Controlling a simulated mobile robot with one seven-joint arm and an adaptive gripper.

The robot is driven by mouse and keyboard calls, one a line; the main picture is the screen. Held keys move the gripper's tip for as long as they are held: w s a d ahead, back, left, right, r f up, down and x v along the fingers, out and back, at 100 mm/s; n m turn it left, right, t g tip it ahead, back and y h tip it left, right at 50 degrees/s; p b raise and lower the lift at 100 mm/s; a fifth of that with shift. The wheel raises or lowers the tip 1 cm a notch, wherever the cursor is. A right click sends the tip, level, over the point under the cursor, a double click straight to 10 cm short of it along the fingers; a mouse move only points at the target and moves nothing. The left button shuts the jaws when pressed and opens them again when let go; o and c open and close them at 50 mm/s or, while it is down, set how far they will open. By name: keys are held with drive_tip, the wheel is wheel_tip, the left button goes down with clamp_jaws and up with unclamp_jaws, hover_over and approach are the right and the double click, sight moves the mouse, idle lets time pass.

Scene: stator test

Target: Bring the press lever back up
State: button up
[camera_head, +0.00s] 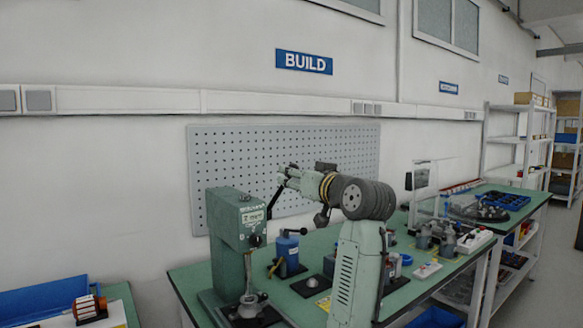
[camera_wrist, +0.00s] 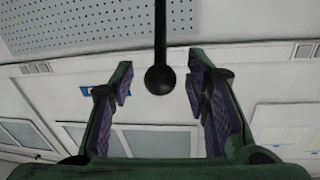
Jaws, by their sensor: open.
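The green press (camera_head: 228,232) stands at the left end of the bench. Its thin dark lever (camera_head: 273,203) slants up and to the right from the side of the press head, with its upper end at my gripper (camera_head: 281,178). In the wrist view the black lever rod (camera_wrist: 160,35) ends in a round black knob (camera_wrist: 160,80). The knob appears between the two spread fingers of my gripper (camera_wrist: 159,70), with a clear gap on each side. My gripper is open and holds nothing. In the head view the knob is too small to make out.
A blue device (camera_head: 287,252) with a dark handle stands on the green bench (camera_head: 190,282), right of the press. More fixtures and small parts fill the bench to the right. A grey pegboard (camera_head: 235,150) hangs behind. A blue bin (camera_head: 40,303) is at lower left.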

sight(278, 192)
drive_tip(key=shift+p+x, duration=0.45)
drive_tip(key=shift+x, duration=1.35)
drive_tip(key=shift+c, duration=0.5)
clamp_jaws()
